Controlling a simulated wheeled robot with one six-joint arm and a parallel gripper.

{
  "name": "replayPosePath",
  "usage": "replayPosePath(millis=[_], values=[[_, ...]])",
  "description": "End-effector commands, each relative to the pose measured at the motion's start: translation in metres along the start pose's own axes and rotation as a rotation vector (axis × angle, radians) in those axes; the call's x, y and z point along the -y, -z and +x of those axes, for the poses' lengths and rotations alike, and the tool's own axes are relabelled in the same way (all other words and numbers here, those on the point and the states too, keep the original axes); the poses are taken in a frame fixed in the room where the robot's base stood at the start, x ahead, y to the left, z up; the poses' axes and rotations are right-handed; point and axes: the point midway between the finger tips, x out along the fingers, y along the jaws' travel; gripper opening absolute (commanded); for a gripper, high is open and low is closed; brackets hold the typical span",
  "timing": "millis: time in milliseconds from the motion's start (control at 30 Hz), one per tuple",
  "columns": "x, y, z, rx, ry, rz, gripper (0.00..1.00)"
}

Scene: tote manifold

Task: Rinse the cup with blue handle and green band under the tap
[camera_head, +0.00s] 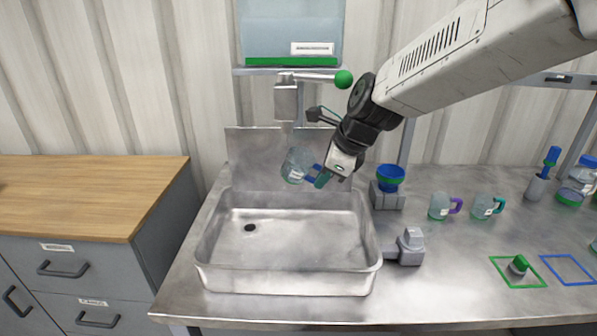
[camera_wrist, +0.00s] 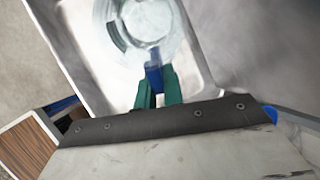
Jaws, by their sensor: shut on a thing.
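A clear cup (camera_head: 297,165) with a blue handle (camera_head: 313,174) is held tilted above the back of the steel sink (camera_head: 207,243). My gripper (camera_head: 322,178) is shut on its blue handle. In the wrist view the cup (camera_wrist: 140,25) shows at the top, with its blue handle (camera_wrist: 153,76) between my green fingertips (camera_wrist: 158,88). I cannot make out a green band on this cup. The tap (camera_head: 308,76), with a green ball on its lever, stands behind the sink, above the cup. No water is visible.
Two cups, one with a purple handle (camera_head: 455,206) and one with a teal handle (camera_head: 498,206), stand on the counter at right. A wooden-topped cabinet (camera_head: 80,190) is at left.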

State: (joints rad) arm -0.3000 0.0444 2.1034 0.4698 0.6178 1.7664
Motion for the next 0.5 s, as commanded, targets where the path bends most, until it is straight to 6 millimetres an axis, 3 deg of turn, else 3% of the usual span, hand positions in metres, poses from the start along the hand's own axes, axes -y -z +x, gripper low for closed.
replayPosePath(millis=[500], values=[[-0.003, 0.013, -0.007, 0.0, 0.0, 0.003, 0.0]])
